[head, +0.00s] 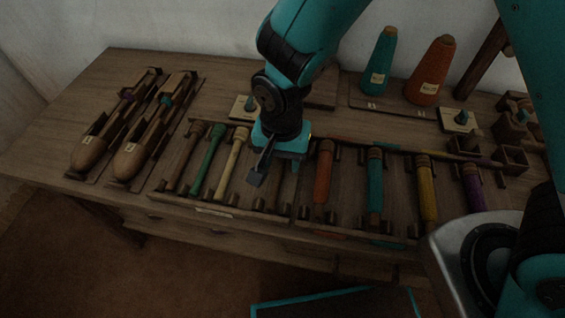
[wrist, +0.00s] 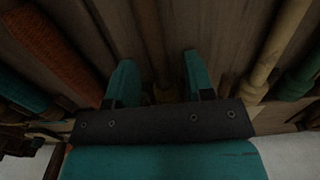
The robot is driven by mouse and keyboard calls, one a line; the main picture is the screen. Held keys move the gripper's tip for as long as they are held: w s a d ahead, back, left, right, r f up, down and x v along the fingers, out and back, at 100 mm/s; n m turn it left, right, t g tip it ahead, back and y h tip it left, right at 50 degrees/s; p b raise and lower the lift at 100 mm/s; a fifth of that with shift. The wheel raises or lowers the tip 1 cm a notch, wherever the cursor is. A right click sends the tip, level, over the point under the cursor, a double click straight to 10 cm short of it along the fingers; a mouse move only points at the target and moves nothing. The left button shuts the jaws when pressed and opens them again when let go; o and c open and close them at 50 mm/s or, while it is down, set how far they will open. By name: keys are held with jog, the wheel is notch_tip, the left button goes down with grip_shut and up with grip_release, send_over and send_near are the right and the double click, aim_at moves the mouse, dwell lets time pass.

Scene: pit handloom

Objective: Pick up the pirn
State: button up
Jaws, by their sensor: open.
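Several pirns lie side by side in a wooden rack on the bench. In the head view, left to right, they include a brown pirn (head: 187,158), a green pirn (head: 207,160), a cream pirn (head: 233,162), a red-orange pirn (head: 323,172), a teal pirn (head: 375,185), a yellow pirn (head: 427,190) and a purple pirn (head: 473,187). My gripper (head: 272,175) points down between the cream and red-orange ones. In the wrist view its open fingers (wrist: 160,78) stand either side of a plain brown pirn (wrist: 150,35), mostly hidden by my gripper in the head view. I cannot tell its depth between the fingers.
Two wooden shuttles (head: 148,135) lie at the bench's left. A teal cone (head: 380,62) and an orange cone (head: 431,72) stand at the back. Small open boxes (head: 510,158) sit at the right. Neighbouring pirns lie close beside my fingers. The left end of the bench is clear.

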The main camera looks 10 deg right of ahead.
jog(key=shift+f, duration=0.15)
grip_shut()
